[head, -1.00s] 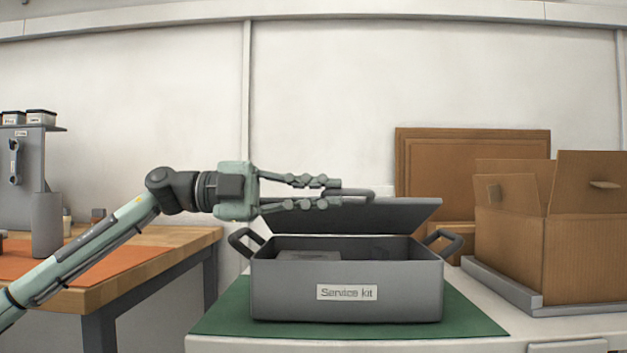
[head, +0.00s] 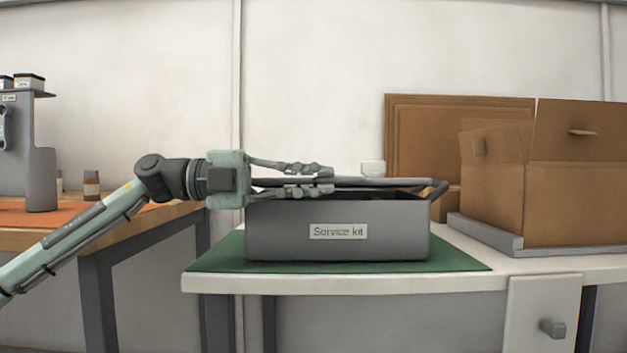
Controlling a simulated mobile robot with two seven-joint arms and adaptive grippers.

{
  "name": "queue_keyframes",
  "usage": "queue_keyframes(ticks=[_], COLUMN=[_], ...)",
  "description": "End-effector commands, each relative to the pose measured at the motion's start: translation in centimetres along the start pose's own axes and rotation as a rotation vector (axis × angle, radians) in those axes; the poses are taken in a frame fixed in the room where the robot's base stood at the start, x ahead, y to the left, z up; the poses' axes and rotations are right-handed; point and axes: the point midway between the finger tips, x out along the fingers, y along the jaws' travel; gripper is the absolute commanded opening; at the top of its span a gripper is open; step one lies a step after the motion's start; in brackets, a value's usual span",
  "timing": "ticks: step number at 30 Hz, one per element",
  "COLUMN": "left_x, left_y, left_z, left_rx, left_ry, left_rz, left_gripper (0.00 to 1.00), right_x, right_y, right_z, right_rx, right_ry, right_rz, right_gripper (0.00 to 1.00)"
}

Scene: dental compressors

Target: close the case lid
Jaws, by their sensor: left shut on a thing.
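The grey case (head: 290,242), labelled "Service kit", stands on a green mat (head: 215,258). Its lid (head: 390,183) is lowered almost flat over the body, with a narrow dark gap showing beneath it. My left gripper (head: 325,182) reaches in from the left across the front of the lid. Its fingers are shut on the lid handle, which they mostly hide. My right gripper is not in view.
An open cardboard box (head: 575,205) sits on a grey tray (head: 480,237) at the right. A brown board (head: 450,125) leans on the wall behind. A small white item (head: 373,167) shows behind the lid. A wooden bench (head: 150,225) stands at the left.

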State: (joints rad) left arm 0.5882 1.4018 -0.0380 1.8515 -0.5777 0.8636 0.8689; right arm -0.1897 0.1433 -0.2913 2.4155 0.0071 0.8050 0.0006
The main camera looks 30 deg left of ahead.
Motion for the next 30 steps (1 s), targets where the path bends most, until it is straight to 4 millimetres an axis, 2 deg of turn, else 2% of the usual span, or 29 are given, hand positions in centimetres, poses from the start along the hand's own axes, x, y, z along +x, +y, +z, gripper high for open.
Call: queue_keyframes(ticks=[4, 5, 9, 10, 22, 30], left_x=[0.0, 0.0, 0.0, 0.0, -0.3, -2.0], left_y=[0.0, 0.0, 0.0, 0.0, 0.1, 0.2], left_z=[0.0, 0.0, 0.1, 0.1, 0.1, 0.2], left_rx=[0.000, 0.000, 0.000, 0.000, -0.002, -0.006], left_ry=[-0.001, -0.001, -0.001, -0.001, -0.002, -0.004], left_rz=[0.001, 0.001, 0.000, 0.000, 0.000, 0.001], left_gripper=[0.00, 0.12, 0.29, 0.31, 0.31, 0.31], right_x=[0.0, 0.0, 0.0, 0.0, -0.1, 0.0], right_y=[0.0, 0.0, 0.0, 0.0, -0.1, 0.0], right_z=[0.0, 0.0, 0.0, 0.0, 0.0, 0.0], right_rx=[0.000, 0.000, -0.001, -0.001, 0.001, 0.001], right_ry=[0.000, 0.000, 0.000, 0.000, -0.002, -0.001], right_rz=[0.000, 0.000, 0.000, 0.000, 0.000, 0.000], right_gripper=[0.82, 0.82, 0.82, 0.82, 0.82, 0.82])
